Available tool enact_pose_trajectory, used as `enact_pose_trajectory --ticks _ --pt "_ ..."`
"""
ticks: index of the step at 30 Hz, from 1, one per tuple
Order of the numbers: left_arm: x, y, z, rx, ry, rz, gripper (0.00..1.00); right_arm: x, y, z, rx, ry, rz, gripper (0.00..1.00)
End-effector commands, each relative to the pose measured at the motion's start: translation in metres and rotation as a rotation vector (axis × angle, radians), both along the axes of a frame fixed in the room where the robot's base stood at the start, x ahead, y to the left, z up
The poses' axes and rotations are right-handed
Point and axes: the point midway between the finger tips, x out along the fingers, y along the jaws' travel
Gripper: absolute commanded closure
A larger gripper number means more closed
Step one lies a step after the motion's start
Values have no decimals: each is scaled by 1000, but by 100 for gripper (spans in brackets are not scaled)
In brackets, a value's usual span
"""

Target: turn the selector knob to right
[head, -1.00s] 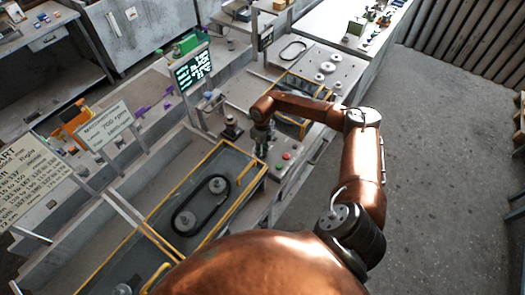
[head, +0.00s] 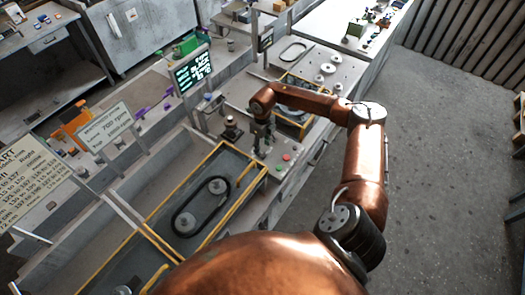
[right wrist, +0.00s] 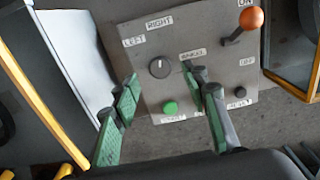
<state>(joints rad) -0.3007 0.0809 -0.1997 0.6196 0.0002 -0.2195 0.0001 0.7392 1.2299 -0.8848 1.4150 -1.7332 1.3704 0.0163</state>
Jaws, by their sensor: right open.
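The selector knob (right wrist: 159,68) is a round dark knob on a grey control panel (right wrist: 205,50) in the right wrist view. Its light mark points up in the picture, towards the RIGHT label (right wrist: 159,22); the LEFT label (right wrist: 133,41) is up and left of it. My right gripper (right wrist: 161,79) is open and empty, its green-padded fingers on either side of the knob in the picture. I cannot tell whether they touch the panel. In the head view my right gripper (head: 261,148) points down over the panel, and the knob cannot be made out. My left gripper is out of view.
A yellow-edged tray with a black belt (head: 203,206) lies left of the panel. Open floor (head: 440,150) is on the right.

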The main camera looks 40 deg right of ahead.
Motion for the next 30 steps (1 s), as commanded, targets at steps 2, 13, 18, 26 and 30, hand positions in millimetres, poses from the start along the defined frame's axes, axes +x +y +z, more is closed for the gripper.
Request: enact_pose_trajectory --ticks 2,13,18,26,30 --pt "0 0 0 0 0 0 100 1 -1 19 -2 -4 1 59" --pt "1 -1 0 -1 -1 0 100 0 0 72 -1 -1 -1 59" --pt "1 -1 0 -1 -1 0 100 0 -1 76 -1 1 -1 59" --pt "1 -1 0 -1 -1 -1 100 0 0 76 0 0 -1 59" --pt "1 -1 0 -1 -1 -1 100 0 0 76 0 0 -1 59"
